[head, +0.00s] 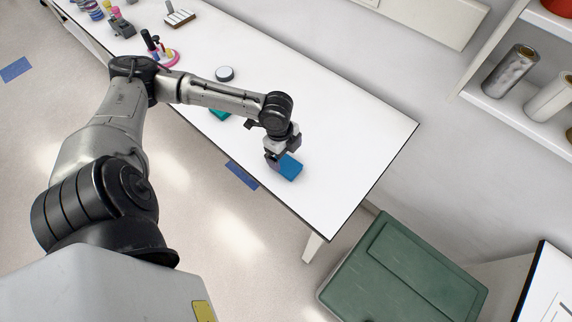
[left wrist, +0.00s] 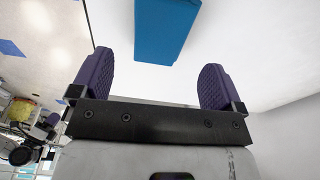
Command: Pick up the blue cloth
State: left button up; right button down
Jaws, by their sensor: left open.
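The blue cloth (head: 290,168) lies on the white table near its right end in the head view. It looks like a flat folded block. My left gripper (head: 273,160) is just at the left side of the cloth, close above the table. In the left wrist view the cloth (left wrist: 165,28) is ahead of the fingertips, roughly centred between them. The left gripper (left wrist: 155,80) is open, with its two purple fingers apart and nothing between them. I cannot tell whether a finger touches the cloth.
The white table (head: 350,135) is clear around the cloth. Pipette gear (head: 160,50) stands beyond. A green bin (head: 400,270) stands past the table's right end. Shelves (head: 535,110) are at upper right.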

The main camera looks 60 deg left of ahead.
aim_at(286, 163)
pick_arm(q)
jog(key=shift+d+f+b, duration=0.2)
jog(key=shift+f+b, duration=0.15)
jog(key=shift+f, duration=2.25)
jog(key=c, duration=1)
jog(key=shift+r, duration=0.1)
jog(key=shift+r, duration=0.5)
jog(key=r, duration=0.3)
jog(key=shift+w+d+r+p, duration=0.1)
jog(key=shift+d+r+p, duration=0.15)
jog(key=shift+p, duration=0.1)
jog(key=w+d+r+p, duration=0.1)
jog(key=w+d+r, duration=0.2)
jog(key=d+r, duration=0.3)
jog(key=shift+d+r, duration=0.2)
jog(key=shift+d, duration=2.15)
